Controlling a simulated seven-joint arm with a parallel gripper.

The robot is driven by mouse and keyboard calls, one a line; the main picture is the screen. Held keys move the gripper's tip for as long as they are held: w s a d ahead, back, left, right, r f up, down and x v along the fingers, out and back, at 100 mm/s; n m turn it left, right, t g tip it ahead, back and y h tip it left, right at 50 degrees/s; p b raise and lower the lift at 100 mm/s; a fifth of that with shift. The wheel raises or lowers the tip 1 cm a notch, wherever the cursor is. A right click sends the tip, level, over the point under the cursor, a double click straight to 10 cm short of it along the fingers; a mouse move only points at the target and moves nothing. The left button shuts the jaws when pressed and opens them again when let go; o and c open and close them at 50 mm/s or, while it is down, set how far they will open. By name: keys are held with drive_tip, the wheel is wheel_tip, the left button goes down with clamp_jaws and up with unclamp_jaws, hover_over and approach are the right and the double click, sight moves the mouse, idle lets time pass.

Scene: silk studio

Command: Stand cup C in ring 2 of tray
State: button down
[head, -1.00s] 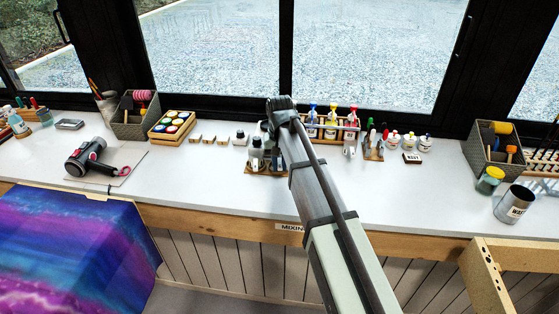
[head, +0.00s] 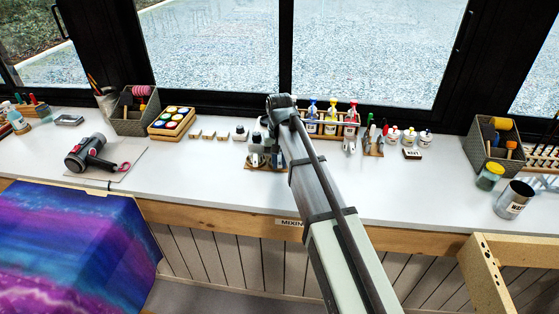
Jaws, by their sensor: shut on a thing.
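My arm reaches up over the middle of the white counter, its far joint above the counter's back half. My gripper is not clearly seen: the arm and a cluster of grey and dark shapes hide its fingertips, and I cannot make out what it holds. A small wooden tray (head: 262,168) sits just left of the arm, with grey, dark-topped items on and around it. Its ring numbers are too small to read. A small pale cup-like item with a dark top (head: 240,134) stands left of it. I cannot tell which item is cup C.
A paint box (head: 171,123) and several small pale pieces (head: 208,135) stand to the left. A bottle rack (head: 332,128) is close behind the arm on the right. A hair dryer (head: 88,153) lies left; a grey tin (head: 513,200) stands right. Counter front is mostly clear.

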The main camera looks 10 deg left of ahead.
drive_tip(key=shift+f, duration=0.15)
drive_tip(key=c, duration=0.9)
unclamp_jaws()
wheel_tip(320, 180, up, 14)
drive_tip(key=shift+f, duration=0.15)
